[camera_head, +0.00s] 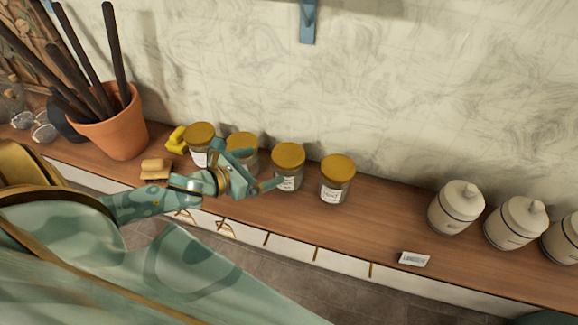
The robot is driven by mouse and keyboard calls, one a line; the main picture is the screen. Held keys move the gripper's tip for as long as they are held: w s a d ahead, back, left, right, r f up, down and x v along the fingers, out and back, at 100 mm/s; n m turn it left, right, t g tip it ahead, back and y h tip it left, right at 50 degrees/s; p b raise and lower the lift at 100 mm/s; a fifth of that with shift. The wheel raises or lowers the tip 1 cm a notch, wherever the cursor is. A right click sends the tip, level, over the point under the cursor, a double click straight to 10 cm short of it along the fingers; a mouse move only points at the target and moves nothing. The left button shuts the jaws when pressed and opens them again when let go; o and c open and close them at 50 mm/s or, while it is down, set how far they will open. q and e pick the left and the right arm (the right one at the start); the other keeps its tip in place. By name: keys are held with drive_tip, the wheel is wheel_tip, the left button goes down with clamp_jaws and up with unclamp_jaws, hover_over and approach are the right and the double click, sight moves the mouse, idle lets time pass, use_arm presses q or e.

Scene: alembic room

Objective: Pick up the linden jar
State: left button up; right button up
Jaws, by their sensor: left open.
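Several glass jars with golden lids stand in a row on the wooden counter: a far-left jar (200,133), a second one (242,140) partly hidden by my gripper, a third (289,158) and a rightmost one (336,172). Each label that shows is too small to read, so I cannot tell which is the linden jar. My left gripper (262,168) is open in front of the second and third jars. One finger overlaps the third jar's lower left in the picture; I cannot tell whether it touches. My right gripper is not in view.
White lidded ceramic pots (456,207) stand at the right. A small card (413,259) lies near the front edge. A terracotta pot (118,130) with dark rods, a yellow object (177,140) and a tan block (156,169) are at the left.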

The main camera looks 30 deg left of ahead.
sight(283, 158)
use_arm(q)
drive_tip(key=x, duration=1.1)
drive_tip(key=shift+s, duration=0.25)
drive_tip(key=shift+c, duration=1.2)
drive_tip(key=shift+w, duration=0.1)
drive_tip(key=c, duration=1.3)
drive_tip(key=shift+r, duration=0.1)
drive_tip(key=shift+r, duration=0.1)
